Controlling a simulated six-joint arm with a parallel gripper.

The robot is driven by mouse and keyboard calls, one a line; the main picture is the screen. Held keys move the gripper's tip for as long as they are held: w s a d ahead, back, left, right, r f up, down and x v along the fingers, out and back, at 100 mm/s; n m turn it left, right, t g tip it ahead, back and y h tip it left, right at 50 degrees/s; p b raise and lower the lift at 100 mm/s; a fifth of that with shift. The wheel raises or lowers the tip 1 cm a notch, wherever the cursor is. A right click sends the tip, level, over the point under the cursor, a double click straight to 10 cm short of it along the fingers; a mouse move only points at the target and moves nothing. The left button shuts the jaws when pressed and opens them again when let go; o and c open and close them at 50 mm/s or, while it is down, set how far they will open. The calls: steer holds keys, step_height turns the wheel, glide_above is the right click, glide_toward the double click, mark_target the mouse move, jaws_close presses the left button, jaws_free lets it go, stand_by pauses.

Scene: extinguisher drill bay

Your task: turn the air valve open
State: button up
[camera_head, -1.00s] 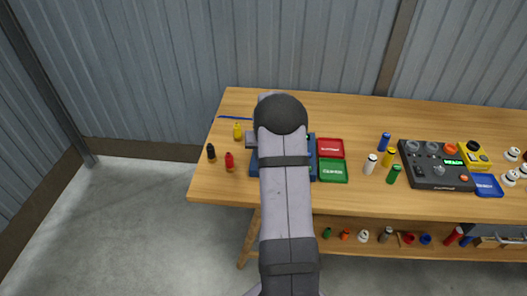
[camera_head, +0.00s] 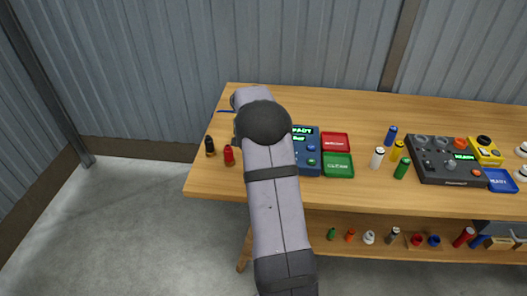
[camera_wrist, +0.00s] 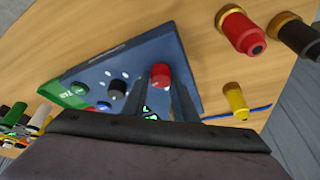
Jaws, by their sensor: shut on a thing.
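A blue test box (camera_head: 309,163) with green lit displays stands on the bench; my arm covers its left part in the head view. In the wrist view the box (camera_wrist: 135,62) carries a black knob (camera_wrist: 117,90) and a red knob (camera_wrist: 160,73). My gripper (camera_wrist: 161,84) has its two fingers on either side of the red knob and is shut on it. No label shows which knob is the air valve. My gripper is hidden behind my arm in the head view.
A red bottle (camera_head: 229,156) and a black bottle (camera_head: 210,146) stand left of the box; a yellow bottle (camera_wrist: 236,101) is nearer it. Red (camera_head: 335,142) and green (camera_head: 338,165) trays lie right of it. Several small cylinders and a dark console (camera_head: 448,161) are farther right.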

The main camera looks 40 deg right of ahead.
steer(key=shift+m, duration=0.3)
steer(key=o, duration=1)
steer(key=shift+o, duration=0.2)
steer(key=w+b+v, duration=0.1)
steer(key=v, duration=0.6)
steer(key=shift+s+r+b, duration=0.2)
steer(key=shift+s+b, duration=0.15)
steer(key=shift+s, duration=0.05)
steer(key=shift+a, duration=0.2)
